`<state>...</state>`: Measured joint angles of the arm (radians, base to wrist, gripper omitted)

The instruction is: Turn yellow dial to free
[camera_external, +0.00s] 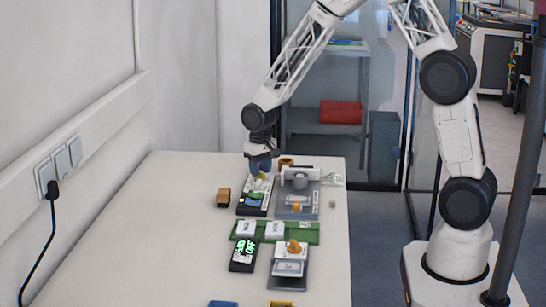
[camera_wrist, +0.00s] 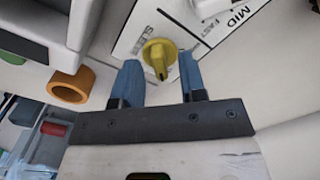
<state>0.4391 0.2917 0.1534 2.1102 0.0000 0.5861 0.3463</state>
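The dial's raised grip points toward the bottom of that picture. My gripper (camera_wrist: 159,62) is open, its two blue fingers at the left and right of the dial with visible gaps. I cannot tell how far the fingertips are above the panel. In the external view my gripper (camera_external: 260,163) is low over the far end of a dark-edged device (camera_external: 251,208), and hides much of the dial.
An orange ring-shaped piece (camera_wrist: 70,86) is left of the fingers in the wrist view. A grey fixture (camera_external: 297,210) stands right of the device, and an orange-brown block (camera_external: 223,197) left of it. A green board (camera_external: 302,238) lies nearer. The table's left side (camera_external: 150,220) is clear.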

